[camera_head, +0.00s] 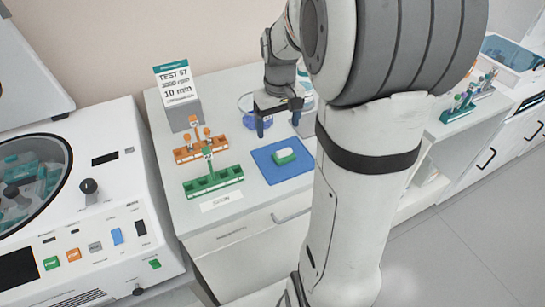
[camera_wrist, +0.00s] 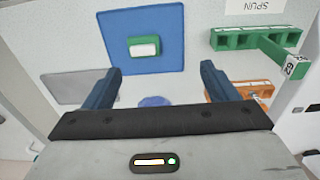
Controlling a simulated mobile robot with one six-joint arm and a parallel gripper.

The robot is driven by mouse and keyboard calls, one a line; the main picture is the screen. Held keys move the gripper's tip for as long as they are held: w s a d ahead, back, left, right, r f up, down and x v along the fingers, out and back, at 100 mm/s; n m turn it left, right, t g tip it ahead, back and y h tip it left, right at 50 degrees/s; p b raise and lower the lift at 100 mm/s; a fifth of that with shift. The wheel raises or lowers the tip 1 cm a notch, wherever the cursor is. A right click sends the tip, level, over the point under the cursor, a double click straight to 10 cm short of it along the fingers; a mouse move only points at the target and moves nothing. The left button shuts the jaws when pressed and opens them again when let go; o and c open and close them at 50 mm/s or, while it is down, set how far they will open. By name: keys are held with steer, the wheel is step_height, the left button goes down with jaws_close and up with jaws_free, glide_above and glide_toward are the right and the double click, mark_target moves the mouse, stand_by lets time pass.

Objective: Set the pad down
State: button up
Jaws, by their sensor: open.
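A small pad (camera_head: 284,156), white on top with green around its lower part, rests on a square blue mat (camera_head: 272,177) on the counter. In the wrist view the pad (camera_wrist: 144,46) lies well inside the blue mat (camera_wrist: 112,42). My gripper (camera_head: 279,119) is open, with its fingers apart and nothing between them. It is above the counter, beyond the mat in the head view, and apart from the pad. In the wrist view the two blue fingertips (camera_wrist: 158,70) point toward the mat, one on each side of the pad's position.
A green rack (camera_head: 213,180) and an orange rack (camera_head: 196,152) with tubes stand left of the mat, before a sign (camera_head: 177,84). A round blue item (camera_wrist: 154,101) and a grey flat patch (camera_wrist: 78,88) lie near my gripper. A centrifuge (camera_head: 110,200) stands at left.

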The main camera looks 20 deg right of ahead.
steer(key=s+a+r+t, duration=0.1)
steer(key=s+a+r, duration=0.1)
steer(key=s+a, duration=0.3)
steer(key=s+a+r+t, duration=0.1)
steer(key=s+a, duration=0.4)
steer(key=s, duration=0.6)
steer(key=shift+s+r+t, duration=0.3)
steer(key=shift+r, duration=0.05)
